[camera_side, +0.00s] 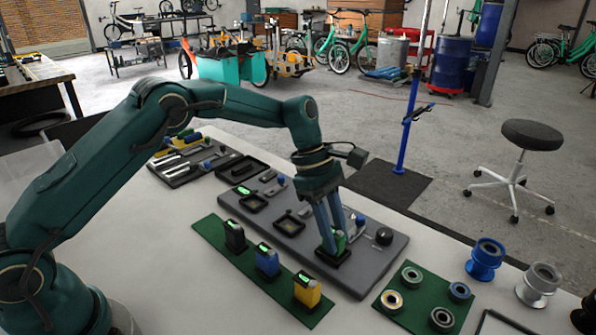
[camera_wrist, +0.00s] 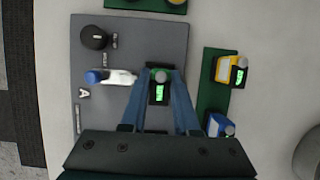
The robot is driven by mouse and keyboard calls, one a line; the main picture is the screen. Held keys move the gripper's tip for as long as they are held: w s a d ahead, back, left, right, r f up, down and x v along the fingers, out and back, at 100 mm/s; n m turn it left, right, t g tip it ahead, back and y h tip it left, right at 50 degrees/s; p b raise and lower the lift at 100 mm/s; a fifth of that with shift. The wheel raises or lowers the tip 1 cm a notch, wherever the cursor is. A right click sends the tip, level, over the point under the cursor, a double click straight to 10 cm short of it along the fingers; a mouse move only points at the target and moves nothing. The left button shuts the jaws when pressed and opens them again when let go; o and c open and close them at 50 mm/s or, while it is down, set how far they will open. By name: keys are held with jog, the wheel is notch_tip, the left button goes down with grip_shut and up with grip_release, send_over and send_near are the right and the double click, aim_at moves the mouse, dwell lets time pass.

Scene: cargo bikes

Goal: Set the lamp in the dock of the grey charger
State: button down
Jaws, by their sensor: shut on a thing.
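The grey charger (camera_side: 375,270) is a flat board with several black-framed docks, a black knob and small levers. My gripper (camera_side: 333,244) points down at the dock (camera_side: 333,259) near the board's front right end. Its two blue fingers are shut on a lamp (camera_side: 341,240) with a bright green display. In the wrist view the lamp (camera_wrist: 159,92) stands upright between the fingers (camera_wrist: 160,78), over or in the black dock. The fingers hide much of its body, and I cannot tell whether it is fully seated.
A black lamp (camera_side: 235,236), a blue lamp (camera_side: 267,260) and a yellow lamp (camera_side: 307,290) stand on a green mat in front of the charger. A lever with a blue tip (camera_wrist: 94,77) lies beside the dock. Another green mat (camera_side: 425,300) holds several metal rings.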

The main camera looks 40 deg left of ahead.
jog(key=shift+f, duration=0.65)
jog(key=c, duration=0.7)
grip_release()
jog(key=shift+o, duration=0.2)
jog(key=shift+r, duration=0.1)
